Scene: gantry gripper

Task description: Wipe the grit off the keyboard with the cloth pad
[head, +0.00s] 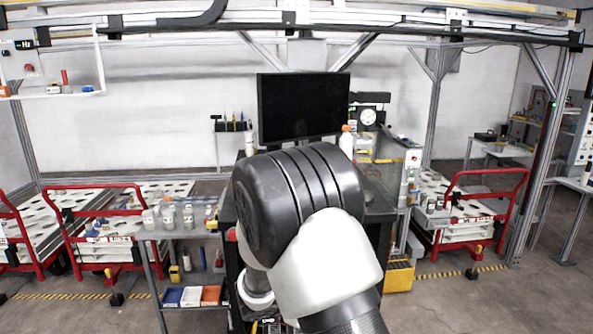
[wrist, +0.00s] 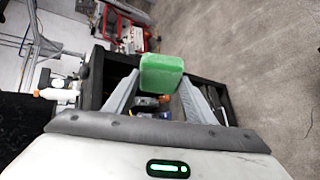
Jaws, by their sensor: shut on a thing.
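My gripper (wrist: 158,84) shows in the wrist view with its two grey fingers closed on a green block-like pad (wrist: 162,70), which looks to be the cloth pad. The pad sits between the fingertips and sticks out past them. In the head view my own arm fills the middle and hides the gripper and pad. I cannot make out the keyboard or any grit in either view. The workbench top in front of the monitor (head: 303,107) is mostly hidden behind my arm.
A bottle (head: 346,141) stands right of the monitor. A side table with several jars (head: 168,217) is at the left. Red-framed carts (head: 103,240) stand farther left, and another cart (head: 480,208) at the right. A yellow bin (head: 399,276) is low at the right. The right floor is open.

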